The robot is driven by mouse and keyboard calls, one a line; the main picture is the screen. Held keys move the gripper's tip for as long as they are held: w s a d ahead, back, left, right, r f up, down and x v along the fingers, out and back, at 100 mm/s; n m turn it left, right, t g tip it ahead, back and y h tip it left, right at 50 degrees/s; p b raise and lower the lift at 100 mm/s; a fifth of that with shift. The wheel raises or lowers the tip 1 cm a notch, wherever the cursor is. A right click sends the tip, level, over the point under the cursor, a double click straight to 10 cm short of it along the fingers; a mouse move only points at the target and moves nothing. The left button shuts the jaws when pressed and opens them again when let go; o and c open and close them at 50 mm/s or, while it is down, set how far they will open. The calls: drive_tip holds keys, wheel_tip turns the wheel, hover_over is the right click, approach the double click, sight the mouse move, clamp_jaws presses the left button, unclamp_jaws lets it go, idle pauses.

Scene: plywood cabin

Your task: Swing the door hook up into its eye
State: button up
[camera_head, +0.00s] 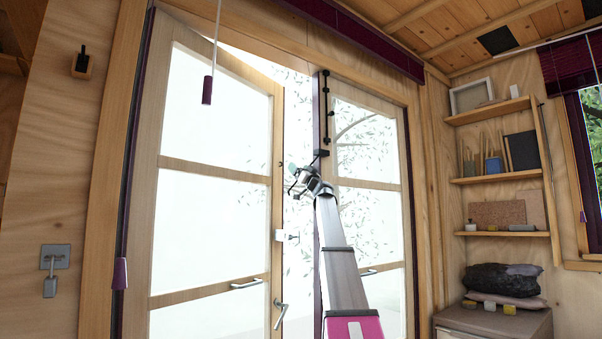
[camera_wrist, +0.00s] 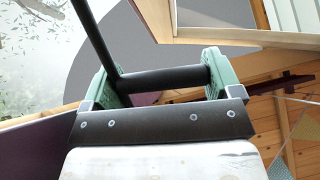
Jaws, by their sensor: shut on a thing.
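My gripper (camera_head: 294,181) is raised at the gap between the two glazed door leaves, by the edge of the left leaf (camera_head: 172,230). In the wrist view its green-padded fingers (camera_wrist: 165,79) are shut on a black rod, seemingly the door hook (camera_wrist: 150,82). The rod lies crosswise between the pads, and a thinner black arm (camera_wrist: 92,35) runs from it to the upper left. In the head view my gripper mostly hides the held part. A small dark fitting (camera_head: 280,163) shows on the left leaf's edge; I cannot tell whether it is the eye.
The left leaf stands ajar. A long black bolt (camera_head: 326,100) is on the right leaf's edge. A white latch (camera_head: 287,236) and a lever handle (camera_head: 280,313) sit below my gripper. A purple cord pull (camera_head: 207,90) hangs in front. Shelves (camera_head: 495,180) stand at right.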

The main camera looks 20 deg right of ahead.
drive_tip(key=shift+w+a+r, duration=0.15)
drive_tip(key=shift+a+r, duration=0.05)
drive_tip(key=shift+r, duration=0.3)
drive_tip(key=shift+w+a+r, duration=0.15)
drive_tip(key=shift+w+r, duration=0.05)
drive_tip(key=shift+r, duration=0.35)
drive_tip(key=shift+w+a+r, duration=0.15)
drive_tip(key=shift+a+r, duration=0.05)
drive_tip(key=shift+r, duration=0.65)
idle(0.8)
drive_tip(key=o, duration=1.1)
drive_tip(key=shift+a, duration=0.1)
drive_tip(key=v, duration=1)
drive_tip(key=shift+s+d+f, duration=0.2)
drive_tip(key=shift+s+f, duration=0.05)
